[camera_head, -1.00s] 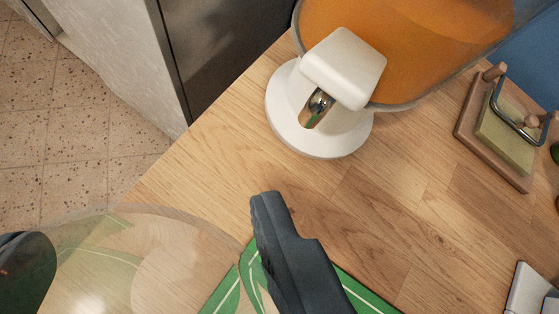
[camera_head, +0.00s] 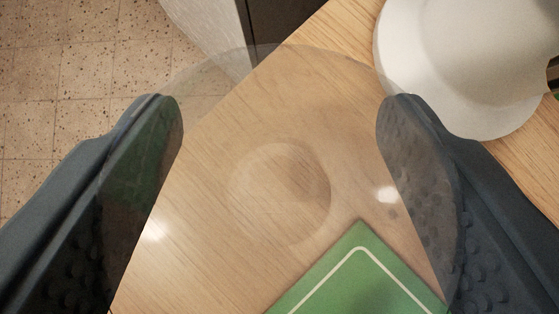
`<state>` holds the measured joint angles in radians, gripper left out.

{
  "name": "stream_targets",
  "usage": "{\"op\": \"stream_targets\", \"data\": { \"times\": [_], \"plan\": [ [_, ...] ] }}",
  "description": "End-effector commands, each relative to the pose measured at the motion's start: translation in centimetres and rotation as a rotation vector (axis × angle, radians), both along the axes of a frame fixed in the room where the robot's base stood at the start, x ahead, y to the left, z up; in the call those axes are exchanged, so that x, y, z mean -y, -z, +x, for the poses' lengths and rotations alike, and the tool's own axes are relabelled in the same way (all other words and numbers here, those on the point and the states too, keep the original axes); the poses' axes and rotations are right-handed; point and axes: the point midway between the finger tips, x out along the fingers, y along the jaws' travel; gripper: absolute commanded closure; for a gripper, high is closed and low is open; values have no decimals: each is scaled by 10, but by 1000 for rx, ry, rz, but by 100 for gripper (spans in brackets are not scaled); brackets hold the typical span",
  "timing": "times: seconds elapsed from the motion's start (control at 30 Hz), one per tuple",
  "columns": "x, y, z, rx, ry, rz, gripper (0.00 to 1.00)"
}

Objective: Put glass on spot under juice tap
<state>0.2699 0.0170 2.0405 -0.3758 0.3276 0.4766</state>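A clear glass (camera_head: 280,130) stands between the fingers of my gripper (camera_head: 280,110), seen from above. Its wide rim overlaps both dark fingers, and its round base shows at the middle. The fingers sit against its two sides, so my gripper is shut on the glass. The glass looks empty. It is over bare wood beside the juice dispenser; I cannot tell whether it touches the counter. The white dispenser base (camera_head: 455,70) is at the upper right, to the right of the glass and partly cut off. The tap itself is out of view or only a dark sliver at the right edge.
A green mat (camera_head: 350,285) with a white line lies on the counter at the bottom, partly seen through the glass. The wooden counter's edge runs diagonally at the left and top. Beyond it are the tiled floor (camera_head: 70,60) and a dark cabinet side (camera_head: 285,20).

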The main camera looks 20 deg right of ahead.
Motion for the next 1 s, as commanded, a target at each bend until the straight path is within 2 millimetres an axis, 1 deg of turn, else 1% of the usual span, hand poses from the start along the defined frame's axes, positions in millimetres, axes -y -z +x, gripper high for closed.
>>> {"op": "stream_targets", "data": {
  "times": [0.17,0.4,0.5,0.93,0.97,1.0],
  "plan": [
    [0,11,0,0,0,0,69],
    [0,43,0,-2,0,-1,69],
    [0,51,0,-1,-1,0,69],
    [0,56,0,0,-1,-1,69],
    [0,56,0,0,-1,-1,32],
    [0,55,0,0,-1,-1,24]
  ]
}}
